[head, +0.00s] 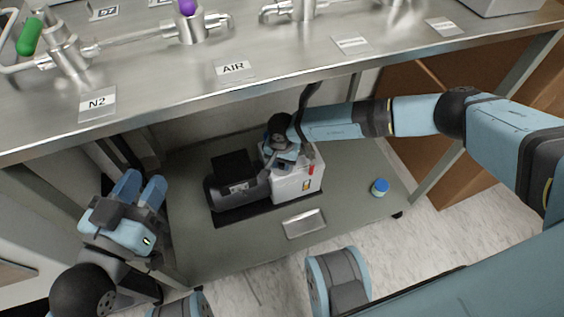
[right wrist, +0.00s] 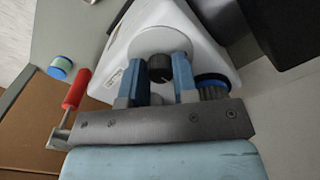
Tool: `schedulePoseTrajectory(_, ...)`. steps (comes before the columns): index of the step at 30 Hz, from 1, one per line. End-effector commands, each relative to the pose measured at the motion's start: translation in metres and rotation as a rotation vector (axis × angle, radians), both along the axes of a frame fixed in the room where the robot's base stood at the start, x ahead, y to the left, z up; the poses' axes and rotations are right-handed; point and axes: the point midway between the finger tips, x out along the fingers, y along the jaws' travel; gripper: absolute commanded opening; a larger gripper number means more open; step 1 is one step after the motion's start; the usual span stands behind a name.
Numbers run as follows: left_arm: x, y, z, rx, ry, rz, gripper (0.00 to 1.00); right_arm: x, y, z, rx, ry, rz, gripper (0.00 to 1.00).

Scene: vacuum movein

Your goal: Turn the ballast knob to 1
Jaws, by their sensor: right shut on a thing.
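The vacuum pump, with a black motor (head: 236,190) and a white body (head: 297,186), stands on the lower shelf under the steel bench. The right wrist view shows the white body (right wrist: 186,20) close up. A black knob (right wrist: 160,68) sits on a round grey disc there. My right gripper (right wrist: 157,80) has its blue fingers on both sides of this knob and is shut on it. The knob's setting marks are too small to read. In the head view my right gripper (head: 284,158) is at the top of the pump. My left gripper (head: 139,190) is open and empty, left of the shelf.
A red-handled lever (right wrist: 76,90) and a black-and-blue cap (right wrist: 212,84) flank the gripper. A small blue-lidded jar (head: 380,187) and a grey tray (head: 304,223) are on the lower shelf (head: 250,248). The bench top (head: 300,60), with valves and labels, overhangs the pump.

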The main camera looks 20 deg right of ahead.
Motion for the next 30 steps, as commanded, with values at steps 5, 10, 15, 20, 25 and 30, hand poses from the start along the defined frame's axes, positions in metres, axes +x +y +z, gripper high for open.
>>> schedulePoseTrajectory(5, -0.0005, 0.0011, -0.0018, 0.009, -0.004, -0.002, 0.36, -0.0008, 0.0006, -0.0002, 0.001, 0.002, 0.034, 0.03)
schedulePoseTrajectory(10, -0.0008, 0.0015, -0.0019, 0.013, -0.005, -0.003, 0.36, -0.0011, 0.0007, -0.0001, 0.002, 0.003, 0.042, 0.03)
schedulePoseTrajectory(15, -0.0007, 0.0013, -0.0014, 0.011, -0.005, -0.002, 0.36, -0.0012, 0.0008, -0.0001, 0.002, 0.003, 0.042, 0.03)
schedulePoseTrajectory(20, -0.0005, 0.0008, -0.0004, 0.005, -0.005, -0.001, 0.36, -0.0012, 0.0009, -0.0001, 0.002, 0.003, 0.042, 0.39)
schedulePoseTrajectory(25, 0.0000, -0.0001, 0.0009, -0.003, -0.005, 0.002, 0.36, -0.0007, 0.0006, 0.0000, 0.001, 0.002, 0.041, 0.53)
schedulePoseTrajectory(30, 0.0001, -0.0002, 0.0019, -0.005, -0.005, 0.002, 0.36, -0.0004, 0.0003, 0.0012, 0.001, 0.001, 0.041, 0.53)
